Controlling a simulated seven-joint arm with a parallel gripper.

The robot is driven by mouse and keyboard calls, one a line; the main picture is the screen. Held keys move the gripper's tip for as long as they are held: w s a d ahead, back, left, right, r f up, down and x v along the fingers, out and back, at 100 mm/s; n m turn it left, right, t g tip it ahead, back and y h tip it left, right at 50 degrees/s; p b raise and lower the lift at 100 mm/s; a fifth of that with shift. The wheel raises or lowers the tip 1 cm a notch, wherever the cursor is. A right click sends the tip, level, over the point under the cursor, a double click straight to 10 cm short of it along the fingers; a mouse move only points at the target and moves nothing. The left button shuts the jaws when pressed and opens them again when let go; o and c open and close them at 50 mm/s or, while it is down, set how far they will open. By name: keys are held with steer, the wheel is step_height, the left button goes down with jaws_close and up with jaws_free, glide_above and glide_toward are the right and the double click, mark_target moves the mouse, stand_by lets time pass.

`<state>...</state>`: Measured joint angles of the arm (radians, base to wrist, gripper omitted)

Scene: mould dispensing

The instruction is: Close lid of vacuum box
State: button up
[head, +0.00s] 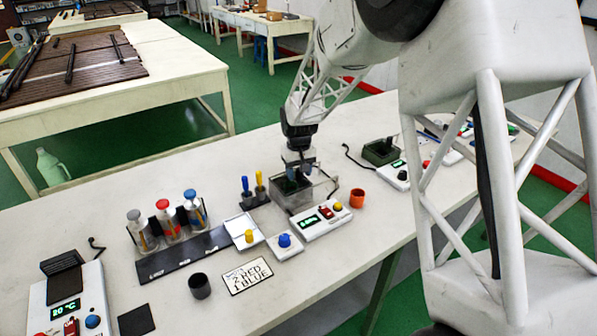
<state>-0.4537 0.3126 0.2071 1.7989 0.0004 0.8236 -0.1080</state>
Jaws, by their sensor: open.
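The vacuum box (282,202) is a grey, partly see-through box on the white bench, behind a white control unit with a green display (318,220). Something dark green sits inside it. My gripper (299,172) points down directly over the box, with its fingertips at about the height of the box's upper part. The gripper is open and no object shows between its fingers. The lid is hard to make out; clear, thin edges show around the gripper, and I cannot tell the lid's angle or whether the fingers touch it.
Blue and yellow-handled tools (252,190) stand close left of the box. An orange cup (357,198) stands to its right, with a dark green device (380,152) beyond. Three capped bottles (168,220), a black cup (199,286) and a handwritten card (247,276) are at left and front.

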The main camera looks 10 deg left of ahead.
steer(key=shift+r, duration=3.9)
steer(key=shift+s+d+r, duration=0.2)
steer(key=shift+d+r, duration=0.1)
steer(key=shift+d, duration=0.05)
steer(key=s+d+r+m, duration=0.1)
steer(key=s+d+r, duration=0.3)
steer(key=s+d, duration=0.25)
steer(key=s+d+r+m+t, duration=0.1)
steer(key=s+d+r, duration=0.35)
steer(key=d, duration=0.35)
steer(key=s+d+r+m, duration=0.1)
steer(key=s+d+r, duration=0.3)
steer(key=s+d, duration=0.35)
steer(key=s+d+m, duration=0.1)
steer(key=s+d, duration=0.3)
steer(key=s, duration=0.4)
steer(key=s+d+f+m+t, duration=0.1)
steer(key=s+d, duration=0.3)
steer(key=s, duration=0.4)
steer(key=s+d+f+m, duration=0.1)
steer(key=s+d, duration=0.4)
steer(key=s, duration=0.3)
steer(key=shift+m+t, duration=0.3)
